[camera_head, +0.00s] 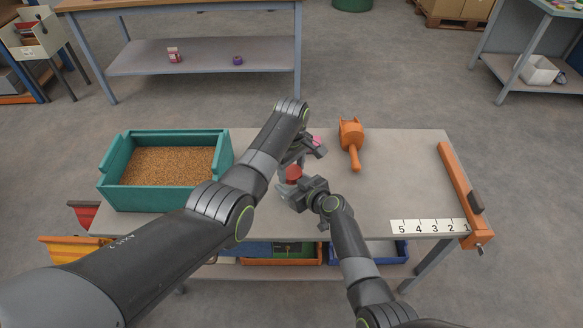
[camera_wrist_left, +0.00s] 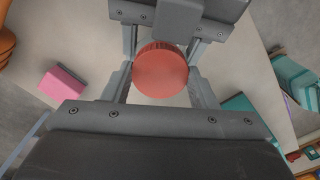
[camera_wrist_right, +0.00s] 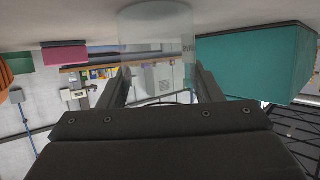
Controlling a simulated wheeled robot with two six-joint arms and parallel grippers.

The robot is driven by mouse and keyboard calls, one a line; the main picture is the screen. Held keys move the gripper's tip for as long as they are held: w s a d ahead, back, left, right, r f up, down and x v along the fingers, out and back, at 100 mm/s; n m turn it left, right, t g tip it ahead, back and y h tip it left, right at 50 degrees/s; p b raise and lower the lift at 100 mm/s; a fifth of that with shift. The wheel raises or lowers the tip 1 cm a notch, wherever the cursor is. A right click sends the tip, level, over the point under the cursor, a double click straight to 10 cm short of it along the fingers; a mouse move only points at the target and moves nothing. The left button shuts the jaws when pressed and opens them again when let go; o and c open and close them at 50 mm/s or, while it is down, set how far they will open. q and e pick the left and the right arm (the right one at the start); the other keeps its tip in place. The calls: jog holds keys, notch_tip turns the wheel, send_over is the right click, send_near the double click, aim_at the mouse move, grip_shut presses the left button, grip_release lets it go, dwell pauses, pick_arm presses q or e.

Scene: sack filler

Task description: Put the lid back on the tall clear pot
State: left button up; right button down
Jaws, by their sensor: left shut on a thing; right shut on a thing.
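The red round lid (camera_head: 293,174) is between the fingers of my left gripper (camera_head: 294,166), which is shut on it. In the left wrist view the lid (camera_wrist_left: 160,70) fills the gap between both fingertips. The tall clear pot (camera_wrist_right: 157,28) shows in the right wrist view, where the picture is upside down. My right gripper (camera_wrist_right: 158,85) is shut on the pot from the side. In the head view the pot is mostly hidden by the grippers. The lid is above the right gripper; I cannot tell whether it touches the pot rim.
A teal bin (camera_head: 108,178) of brown grain stands at the table's left. An orange scoop (camera_head: 351,134) and a pink block (camera_head: 317,140) lie behind the grippers. A numbered strip (camera_head: 428,227) and an orange bar (camera_head: 459,188) are at the right. The table's right middle is clear.

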pick_arm(q)
jog(key=m, duration=1)
jog(key=o, duration=1.1)
jog(key=shift+c, duration=0.2)
jog(key=shift+r, duration=2.25)
jog(key=shift+c, duration=0.2)
